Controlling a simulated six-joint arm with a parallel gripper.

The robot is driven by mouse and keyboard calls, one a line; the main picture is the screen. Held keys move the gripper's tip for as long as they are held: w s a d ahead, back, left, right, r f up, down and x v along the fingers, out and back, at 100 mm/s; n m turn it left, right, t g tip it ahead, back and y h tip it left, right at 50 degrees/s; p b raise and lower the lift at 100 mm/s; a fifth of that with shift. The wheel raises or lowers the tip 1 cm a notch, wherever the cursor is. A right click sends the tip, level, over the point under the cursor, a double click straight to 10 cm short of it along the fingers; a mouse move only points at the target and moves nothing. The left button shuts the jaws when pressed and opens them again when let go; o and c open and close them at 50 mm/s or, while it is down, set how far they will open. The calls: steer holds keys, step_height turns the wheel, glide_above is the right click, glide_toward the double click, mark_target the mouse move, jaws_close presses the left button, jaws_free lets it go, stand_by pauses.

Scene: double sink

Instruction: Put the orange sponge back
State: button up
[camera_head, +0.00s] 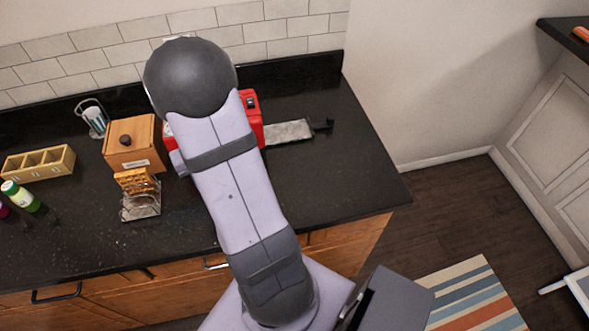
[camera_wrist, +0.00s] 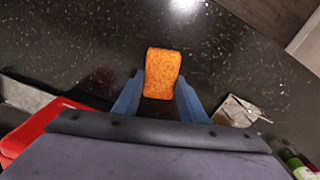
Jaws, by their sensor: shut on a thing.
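The orange sponge (camera_wrist: 162,73) shows in the wrist view as a small rough block with rounded corners. My gripper (camera_wrist: 161,88) is shut on it, with one blue finger at each side. The sponge sticks out past the fingertips over the dark counter; I cannot tell whether it touches the counter. In the head view my own arm hides the gripper's fingers and the held sponge.
On the dark counter (camera_head: 330,185) stand a red appliance (camera_head: 251,115), a wooden box (camera_head: 132,143), a wire rack (camera_head: 141,202) with orange-brown slices, a divided tray (camera_head: 38,165) and a green bottle (camera_head: 20,196).

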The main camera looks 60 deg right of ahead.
steer(key=s+d+m, duration=0.1)
steer(key=d, duration=0.2)
steer(key=s+d+m, duration=0.1)
steer(key=s+d, duration=0.1)
steer(key=d, duration=0.2)
steer(key=s+d+m+b, duration=0.1)
steer(key=s+d, duration=0.1)
steer(key=d, duration=0.2)
steer(key=shift+m, duration=0.3)
steer(key=s+d+m, duration=0.1)
steer(key=s+d, duration=0.1)
steer(key=d, duration=0.1)
steer(key=s+d+r+m, duration=0.1)
steer(key=s+d, duration=0.2)
steer(key=s+d+m+b, duration=0.1)
steer(key=s+d, duration=0.1)
steer(key=d, duration=0.2)
steer(key=shift+s+r, duration=0.35)
steer(key=shift+s, duration=0.05)
steer(key=s+r+n, duration=0.1)
steer(key=s+d+r+n, duration=0.1)
steer(key=r, duration=0.1)
steer(key=s+r+n, duration=0.1)
steer(key=r, duration=0.1)
steer(key=shift+d, duration=0.15)
steer(key=shift+f, duration=0.15)
steer(key=shift+f+p, duration=1.5)
steer(key=shift+f, duration=3.45)
